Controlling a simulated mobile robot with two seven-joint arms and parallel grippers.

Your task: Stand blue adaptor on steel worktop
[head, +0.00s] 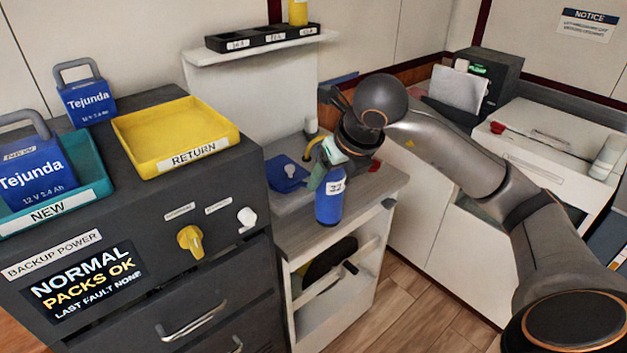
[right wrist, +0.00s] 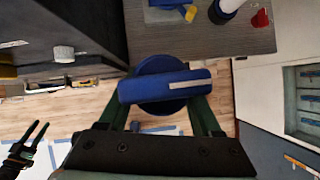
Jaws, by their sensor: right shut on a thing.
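The blue adaptor (head: 329,207) is a blue cylinder with a white "32" label, held roughly upright in the head view. My right gripper (head: 325,172) is shut on its top part. In the right wrist view the adaptor (right wrist: 160,88) sits between the green fingers, with floor behind it, apart from the worktop edge. The steel worktop (head: 372,190) is the grey top of the low white cabinet; my right arm hides part of it. My left gripper (right wrist: 27,145) shows small at lower left in the right wrist view, fingers apart and empty.
A blue piece (head: 287,173) lies on the worktop's left side, near the dark cabinet. A red item (right wrist: 261,18) is on the worktop in the right wrist view. A yellow return tray (head: 180,135) tops the dark cabinet. The worktop's front right is bare.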

